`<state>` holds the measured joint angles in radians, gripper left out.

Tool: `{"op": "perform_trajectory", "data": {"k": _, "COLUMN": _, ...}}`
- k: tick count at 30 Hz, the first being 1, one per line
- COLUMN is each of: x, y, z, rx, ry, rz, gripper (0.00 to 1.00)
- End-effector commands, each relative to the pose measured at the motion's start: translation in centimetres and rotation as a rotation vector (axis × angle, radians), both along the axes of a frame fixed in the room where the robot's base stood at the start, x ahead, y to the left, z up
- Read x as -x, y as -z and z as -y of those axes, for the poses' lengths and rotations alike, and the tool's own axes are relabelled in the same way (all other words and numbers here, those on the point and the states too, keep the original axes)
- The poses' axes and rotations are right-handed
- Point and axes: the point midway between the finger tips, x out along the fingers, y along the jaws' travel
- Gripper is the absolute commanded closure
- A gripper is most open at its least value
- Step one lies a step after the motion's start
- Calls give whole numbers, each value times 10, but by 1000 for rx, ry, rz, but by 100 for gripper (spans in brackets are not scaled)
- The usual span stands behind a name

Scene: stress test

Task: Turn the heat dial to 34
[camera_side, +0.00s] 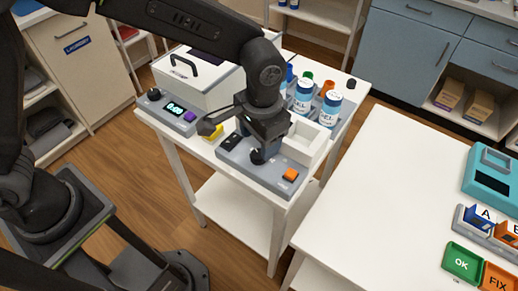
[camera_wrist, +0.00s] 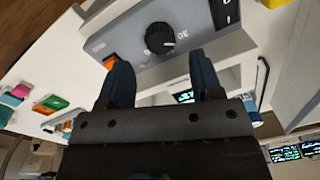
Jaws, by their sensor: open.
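A grey control box (camera_side: 237,158) stands on the front of the small white table. It carries an orange button (camera_side: 290,174) at its right end. In the wrist view its round black dial (camera_wrist: 160,38) has a white pointer line, with a printed "30" close by on the panel. My gripper (camera_side: 259,152) is over the box, pointing down, and partly hides the dial in the side view. In the wrist view my gripper's fingers (camera_wrist: 160,70) are apart, with the dial showing in line with the gap. Nothing is between the fingers. I cannot tell if they touch the dial.
A white machine (camera_side: 200,85) with a small display and its own black knob (camera_side: 154,93) stands at left on the table. A larger white table (camera_side: 385,190) is at right.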

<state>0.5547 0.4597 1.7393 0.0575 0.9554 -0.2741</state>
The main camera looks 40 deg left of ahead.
Motion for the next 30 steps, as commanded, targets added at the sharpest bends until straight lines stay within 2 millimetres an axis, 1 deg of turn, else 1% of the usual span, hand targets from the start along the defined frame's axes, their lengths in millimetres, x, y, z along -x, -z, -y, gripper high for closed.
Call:
{"op": "perform_trajectory", "data": {"k": 1, "x": 0, "y": 11, "z": -1, "rx": -2, "ry": 0, "rz": -4, "gripper": 41}}
{"op": "perform_trajectory", "data": {"k": 3, "x": 0, "y": 22, "z": -1, "rx": -2, "ry": 0, "rz": -3, "gripper": 41}}
{"op": "perform_trajectory", "data": {"k": 6, "x": 0, "y": 34, "z": -2, "rx": -2, "ry": 0, "rz": -2, "gripper": 41}}
{"op": "perform_trajectory", "data": {"k": 9, "x": -1, "y": 42, "z": -2, "rx": -1, "ry": 0, "rz": -1, "gripper": 41}}
{"op": "perform_trajectory", "data": {"k": 13, "x": -1, "y": 47, "z": -3, "rx": 0, "ry": 0, "rz": 0, "gripper": 41}}
{"op": "perform_trajectory", "data": {"k": 20, "x": -1, "y": 47, "z": -2, "rx": 0, "ry": 0, "rz": 0, "gripper": 41}}
{"op": "perform_trajectory", "data": {"k": 30, "x": -1, "y": 47, "z": -2, "rx": 0, "ry": 0, "rz": 1, "gripper": 72}}
